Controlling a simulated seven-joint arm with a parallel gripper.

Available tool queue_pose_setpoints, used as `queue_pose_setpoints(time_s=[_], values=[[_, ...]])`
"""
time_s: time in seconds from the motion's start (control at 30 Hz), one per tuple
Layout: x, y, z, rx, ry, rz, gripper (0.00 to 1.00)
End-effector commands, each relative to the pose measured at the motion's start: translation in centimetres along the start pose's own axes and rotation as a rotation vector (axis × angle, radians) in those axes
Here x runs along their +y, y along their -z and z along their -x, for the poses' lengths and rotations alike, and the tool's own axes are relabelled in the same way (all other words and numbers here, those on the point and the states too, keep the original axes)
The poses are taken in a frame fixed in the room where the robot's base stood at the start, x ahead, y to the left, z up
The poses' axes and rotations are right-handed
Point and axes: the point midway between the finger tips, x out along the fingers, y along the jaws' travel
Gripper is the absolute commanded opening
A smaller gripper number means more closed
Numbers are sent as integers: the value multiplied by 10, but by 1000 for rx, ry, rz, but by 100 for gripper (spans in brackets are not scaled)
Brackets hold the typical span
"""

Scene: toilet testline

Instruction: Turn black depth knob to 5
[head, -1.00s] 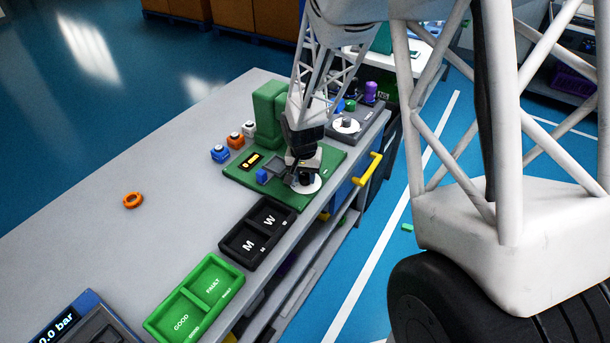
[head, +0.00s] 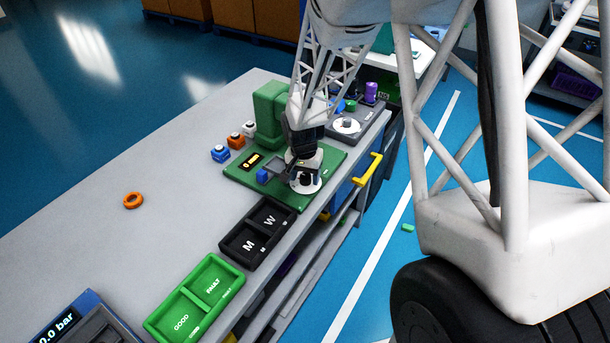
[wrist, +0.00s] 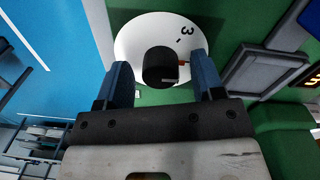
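The black depth knob (wrist: 160,65) stands at the centre of a white round dial (wrist: 130,40) on a green panel. The dial shows a printed 3 at its upper right in the wrist view, and a small orange-red mark shows at the knob's right side. My gripper (wrist: 161,68) is open. Its two blue fingers are on either side of the knob, with a visible gap on each side. In the head view, my gripper (head: 305,166) is right above the knob (head: 306,179) and partly hides it and the dial. No printed 5 is visible.
The green panel (head: 325,172) also carries a blue block (head: 262,175), a small display (head: 251,160) and a tall green housing (head: 268,112). Black M/W trays (head: 257,232) lie in front. A yellow handle (head: 369,169) sticks out at the bench edge.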

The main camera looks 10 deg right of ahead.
Motion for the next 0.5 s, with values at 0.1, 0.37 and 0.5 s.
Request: queue_pose_setpoints(time_s=[0.1,0.37,0.5], values=[[0,0,0,0,0,0,62],[0,0,5,1,1,0,62],[0,0,15,1,1,0,62]])
